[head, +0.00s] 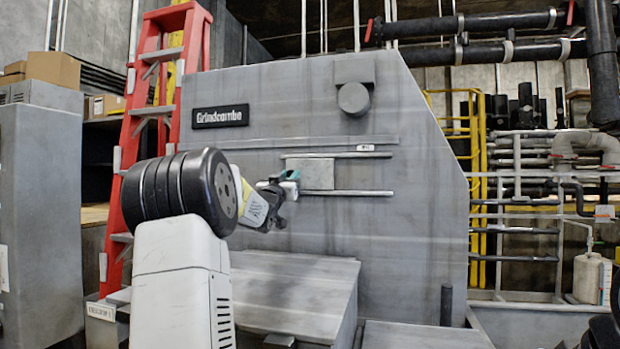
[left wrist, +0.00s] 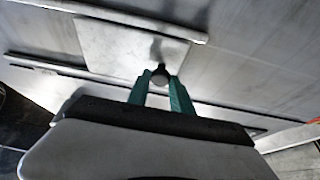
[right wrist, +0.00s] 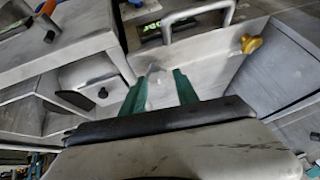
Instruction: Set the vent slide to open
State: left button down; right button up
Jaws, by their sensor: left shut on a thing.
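The vent slide is a flat grey plate (head: 318,174) on the front of the grey machine. It sits between an upper rail (head: 338,155) and a lower rail (head: 345,193), near their left ends. My left gripper (head: 288,182) is at the plate's left edge. In the left wrist view the plate (left wrist: 125,45) carries a dark round knob (left wrist: 160,75), and my left gripper (left wrist: 158,84) is shut on that knob. My right gripper (right wrist: 161,76) shows only in the right wrist view, with its fingers apart and nothing clearly held.
A grey box-like ledge (head: 290,290) juts out below the slide. A red ladder (head: 150,110) stands at the left. The panel right of the plate between the rails is clear.

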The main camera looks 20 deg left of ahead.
pick_arm(q)
jog(key=d, duration=1)
jog(key=w+d, duration=0.1)
jog(key=d, duration=0.4)
jog(key=shift+d+f, duration=0.1)
jog(key=shift+d, duration=0.15)
jog(key=c, duration=1.2)
grip_release()
jog(key=shift+d, duration=0.1)
jog(key=shift+o, duration=0.2)
jog(key=shift+s, duration=0.1)
jog(key=v, duration=0.7)
jog(key=shift+s, duration=0.35)
jog(key=shift+f, duration=0.1)
